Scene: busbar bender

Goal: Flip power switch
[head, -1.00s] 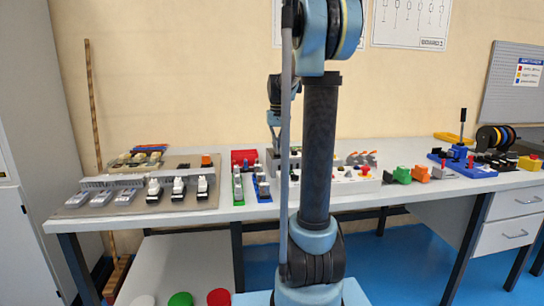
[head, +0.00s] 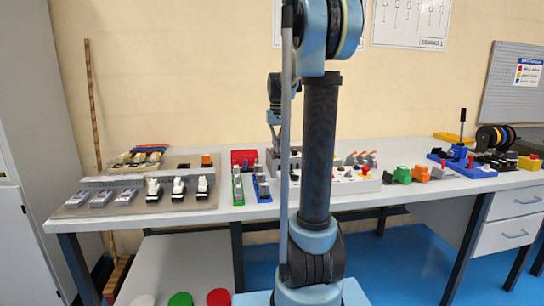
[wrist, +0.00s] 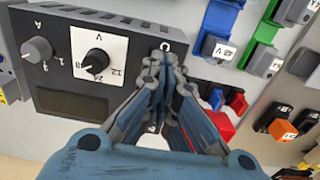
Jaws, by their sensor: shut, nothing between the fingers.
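In the wrist view, a black power unit (wrist: 68,77) carries a grey knob (wrist: 37,50) marked A, a black knob (wrist: 96,61) marked V and a dark display. An O mark shows at its right end. My gripper (wrist: 164,62) is shut and empty, with its fingertips at that right end, just below the O mark. The fingers cover that part of the panel, so the power switch and its position are hidden. I cannot tell whether the fingertips touch it.
Blue and green terminal parts (wrist: 218,48) and a red part (wrist: 219,124) lie close right of the fingers in the wrist view. In the head view, the workbench (head: 440,190) bears several switch parts on the left and a blue-based lever device (head: 462,166) on the right.

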